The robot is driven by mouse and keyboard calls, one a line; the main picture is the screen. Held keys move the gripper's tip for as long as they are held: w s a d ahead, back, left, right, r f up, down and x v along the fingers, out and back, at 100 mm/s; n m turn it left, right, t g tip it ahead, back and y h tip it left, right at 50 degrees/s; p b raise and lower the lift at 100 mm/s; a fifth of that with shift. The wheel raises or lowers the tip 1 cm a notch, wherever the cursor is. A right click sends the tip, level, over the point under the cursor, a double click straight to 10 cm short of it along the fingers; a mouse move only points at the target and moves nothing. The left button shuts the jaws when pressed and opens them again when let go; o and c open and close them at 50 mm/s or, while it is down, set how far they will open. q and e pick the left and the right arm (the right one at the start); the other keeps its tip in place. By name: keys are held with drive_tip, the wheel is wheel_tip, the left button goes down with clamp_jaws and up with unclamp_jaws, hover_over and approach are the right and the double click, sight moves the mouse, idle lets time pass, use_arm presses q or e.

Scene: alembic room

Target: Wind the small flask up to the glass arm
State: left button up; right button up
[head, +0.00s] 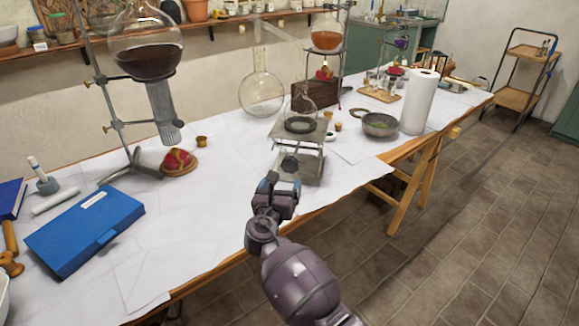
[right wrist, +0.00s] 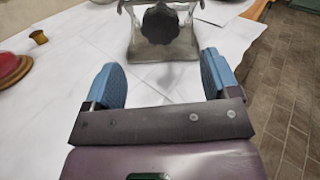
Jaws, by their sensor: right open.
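A small clear flask (head: 301,103) stands upright on the top plate of a metal lab jack (head: 312,135) near the table's front edge. A slanted clear glass arm (head: 281,36) hangs above it. Whether the arm and the flask's neck touch is too faint to tell. The jack's dark knob (head: 289,164) faces me; the knob also shows in the right wrist view (right wrist: 161,23). My right gripper (head: 280,180) is open and empty, just in front of the knob. In the right wrist view the knob lies beyond the blue fingertips. My left gripper is out of view.
A large round flask (head: 261,97) stands behind the jack. A blue case (head: 85,230) lies front left.

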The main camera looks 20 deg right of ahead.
sight(289, 167)
drive_tip(key=b+x, duration=0.1)
drive_tip(key=x, duration=0.7)
drive_tip(key=shift+f+b, duration=0.25)
drive_tip(key=shift+b, duration=0.15)
drive_tip(key=shift+w+d+r, duration=0.1)
drive_tip(key=shift+w+d, duration=0.25)
drive_tip(key=shift+w, duration=0.2)
drive_tip(key=shift+w+d+r, duration=0.1)
drive_tip(key=shift+w+d, duration=0.05)
drive_tip(key=shift+w, duration=0.05)
drive_tip(key=c, duration=0.8)
drive_tip(key=shift+c, duration=0.6)
drive_tip(key=shift+m, duration=0.3)
